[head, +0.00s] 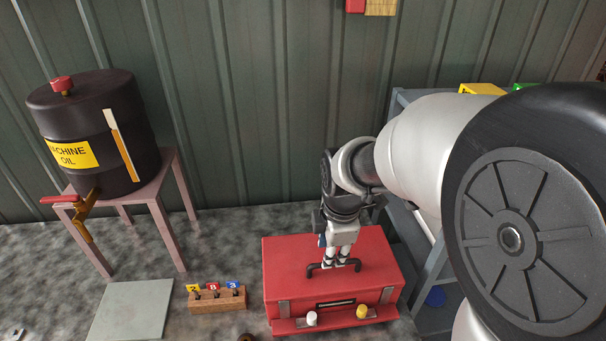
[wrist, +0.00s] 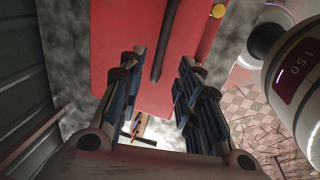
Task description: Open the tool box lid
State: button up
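The red tool box (head: 285,260) stands on the grey mottled surface, its lid shut. A dark bar handle (head: 318,267) lies on the lid, and two latches and a label plate show on the front. My gripper (head: 342,260) points down over the lid at the handle. In the wrist view my gripper (wrist: 160,80) has its two fingers well apart, with the handle (wrist: 166,40) between them in the picture and a gap on both sides. The red lid (wrist: 105,40) fills the upper middle there. I cannot tell the exact height of the fingertips over the lid.
A white knob (head: 311,318) and a yellow knob (head: 361,311) sit at the box's front. A wooden block (head: 217,299) with numbered tags and a grey plate (head: 131,309) lie left. An oil drum (head: 90,125) stands far left. A grey shelf (head: 432,318) is close on the right.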

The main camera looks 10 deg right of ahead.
jog(key=f, duration=0.2)
jog(key=w+f+b, duration=0.1)
jog(key=f, duration=0.2)
jog(key=shift+f, duration=0.1)
jog(key=shift+c, duration=0.5)
grip_shut()
